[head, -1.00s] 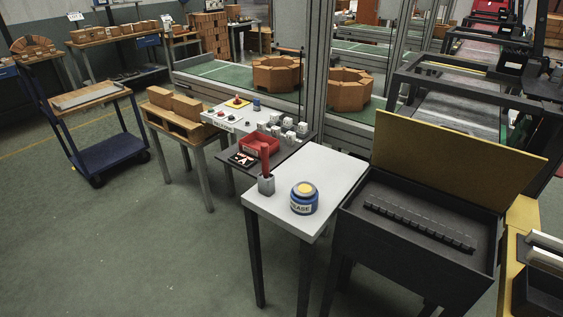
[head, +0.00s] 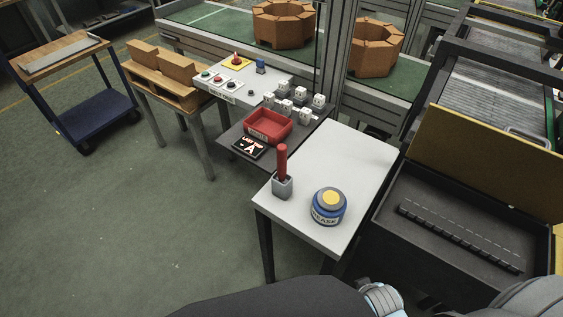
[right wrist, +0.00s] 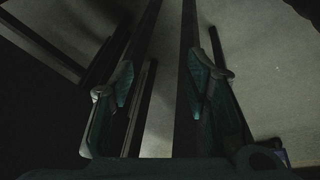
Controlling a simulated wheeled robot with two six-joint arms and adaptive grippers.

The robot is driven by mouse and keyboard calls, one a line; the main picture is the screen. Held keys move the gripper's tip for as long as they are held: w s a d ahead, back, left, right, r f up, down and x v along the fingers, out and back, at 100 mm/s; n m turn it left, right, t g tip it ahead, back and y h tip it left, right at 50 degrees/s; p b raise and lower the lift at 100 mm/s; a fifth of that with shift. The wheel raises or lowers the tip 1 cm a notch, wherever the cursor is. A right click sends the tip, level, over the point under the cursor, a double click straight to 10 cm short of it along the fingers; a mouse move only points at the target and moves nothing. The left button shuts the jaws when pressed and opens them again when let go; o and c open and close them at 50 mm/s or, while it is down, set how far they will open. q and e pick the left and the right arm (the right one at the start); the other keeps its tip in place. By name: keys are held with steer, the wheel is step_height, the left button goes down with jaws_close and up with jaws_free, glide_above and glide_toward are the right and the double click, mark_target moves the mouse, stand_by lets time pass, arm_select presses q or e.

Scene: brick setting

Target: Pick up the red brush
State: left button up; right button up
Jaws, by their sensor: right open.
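The red brush (head: 282,161) stands upright in a small grey holder (head: 283,187) at the left front of the white table (head: 345,160) in the head view. Only its red handle shows; its lower end is hidden in the holder. My right gripper (right wrist: 163,85) shows in the right wrist view with its two fingers apart and nothing between them. Dark legs or bars and floor lie beyond it; the brush is not in that view. My left gripper is not in view.
A blue grease jar (head: 328,207) with a yellow lid stands right of the holder. A red bin (head: 268,127) sits on a dark shelf behind. An open black box (head: 440,225) with a yellow lid stands right of the table.

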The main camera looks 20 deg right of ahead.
steer(key=w+r+t+p, duration=0.1)
steer(key=w+r, duration=0.2)
steer(key=r, duration=0.6)
steer(key=w+r+t+p, duration=0.1)
steer(key=w+r+t, duration=0.1)
steer(key=r, duration=0.7)
steer(key=w+d+r+t, duration=0.4)
steer(key=w+r+t, duration=0.55)
steer(key=w, duration=0.45)
steer(key=n+g+y, duration=0.2)
steer(key=n+y, duration=0.5)
steer(key=y, duration=0.6)
glide_toward(286, 155)
steer(key=x, duration=1)
steer(key=shift+w+a, duration=0.25)
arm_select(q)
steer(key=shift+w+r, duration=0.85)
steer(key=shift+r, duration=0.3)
arm_select(e)
steer(key=shift+w+a+n, duration=0.25)
steer(key=shift+n, duration=0.05)
steer(key=shift+d+r, duration=0.1)
jaws_close()
